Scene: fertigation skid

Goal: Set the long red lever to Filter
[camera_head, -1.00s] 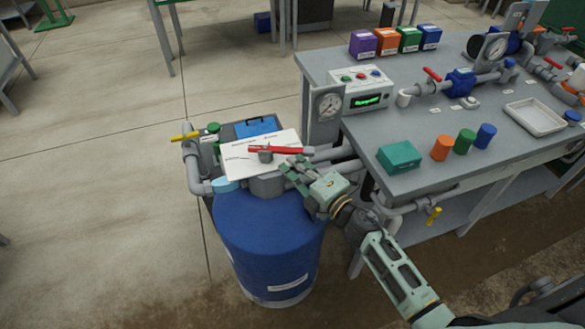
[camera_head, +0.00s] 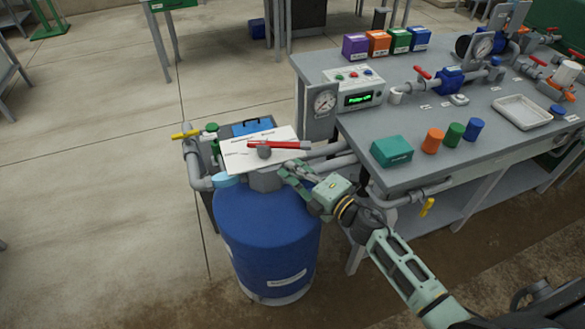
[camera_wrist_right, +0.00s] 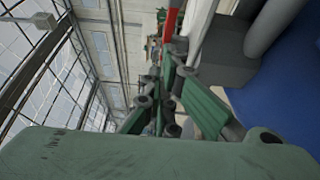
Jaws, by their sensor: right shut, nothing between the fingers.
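The long red lever (camera_head: 290,145) sits on a grey pivot above a white label plate (camera_head: 236,157). It lies nearly level in the head view, its long end pointing right. The plate's wording is too small to read. The plate and valve stand over a blue tank (camera_head: 267,235). My right gripper (camera_head: 287,168) is shut and empty, just below the lever on the near side, with a small apparent gap. In the right wrist view a red strip of the lever (camera_wrist_right: 171,20) shows beyond the fingers (camera_wrist_right: 160,85). My left gripper is out of view.
A grey bench (camera_head: 440,130) stands to the right with a control box (camera_head: 352,90), a gauge (camera_head: 324,102) and coloured blocks. Grey pipes (camera_head: 335,166) run between valve and bench. A yellow-handled valve (camera_head: 186,134) is at left.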

